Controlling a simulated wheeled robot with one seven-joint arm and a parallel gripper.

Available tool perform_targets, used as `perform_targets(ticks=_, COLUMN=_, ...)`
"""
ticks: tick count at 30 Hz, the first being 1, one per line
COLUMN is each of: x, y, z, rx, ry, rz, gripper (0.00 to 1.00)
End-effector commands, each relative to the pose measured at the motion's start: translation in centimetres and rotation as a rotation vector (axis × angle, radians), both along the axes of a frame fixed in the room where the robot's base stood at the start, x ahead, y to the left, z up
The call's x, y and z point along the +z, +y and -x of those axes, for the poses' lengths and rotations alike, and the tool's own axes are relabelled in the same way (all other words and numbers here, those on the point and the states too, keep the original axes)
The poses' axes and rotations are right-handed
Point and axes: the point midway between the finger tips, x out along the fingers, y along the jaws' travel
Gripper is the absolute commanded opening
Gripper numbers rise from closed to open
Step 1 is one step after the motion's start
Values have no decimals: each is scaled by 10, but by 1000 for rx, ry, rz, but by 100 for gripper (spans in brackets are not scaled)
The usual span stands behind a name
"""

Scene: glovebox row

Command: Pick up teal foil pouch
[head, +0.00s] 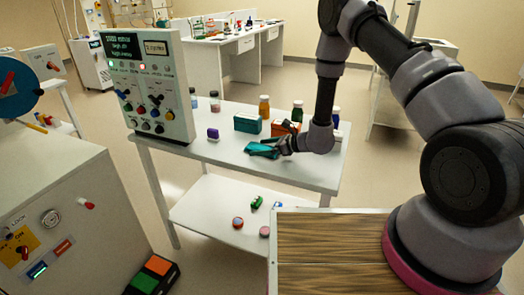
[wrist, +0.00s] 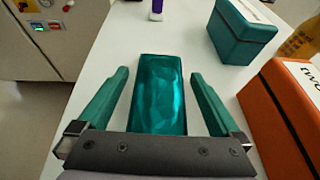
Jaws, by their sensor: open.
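The teal foil pouch (wrist: 158,95) lies flat on the white table, shiny and rectangular, in the middle of the wrist view. My gripper (wrist: 159,85) is open, with one teal finger on each side of the pouch and a gap between each finger and its edges. In the head view the pouch (head: 262,150) shows at my gripper (head: 266,149), near the table's front edge. There the two teal shapes overlap and are hard to tell apart.
A teal box (wrist: 241,35) stands beyond the pouch to the right, and an orange box (wrist: 285,110) stands close right of the gripper. A purple-capped item (wrist: 157,9) is farther ahead. Several bottles line the table's back. The white tabletop (wrist: 95,75) is bare left of the gripper.

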Motion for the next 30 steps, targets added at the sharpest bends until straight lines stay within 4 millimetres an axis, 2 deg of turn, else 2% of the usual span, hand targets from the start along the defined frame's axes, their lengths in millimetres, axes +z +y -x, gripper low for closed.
perform_targets(ticks=2, x=0, y=0, z=0, rx=0, ry=0, rz=0, gripper=100)
perform_targets(ticks=6, x=0, y=0, z=0, rx=0, ry=0, rz=0, gripper=46)
perform_targets(ticks=9, x=0, y=0, z=0, rx=0, ry=-1, rz=-1, gripper=14)
perform_targets(ticks=16, x=2, y=0, z=0, rx=0, ry=-1, rz=-1, gripper=14)
perform_targets(ticks=20, x=9, y=0, z=-1, rx=1, ry=-2, rz=0, gripper=14)
perform_targets(ticks=23, x=23, y=0, z=-1, rx=1, ry=-5, rz=0, gripper=14)
perform_targets(ticks=30, x=72, y=0, z=-1, rx=1, ry=-6, rz=-1, gripper=14)
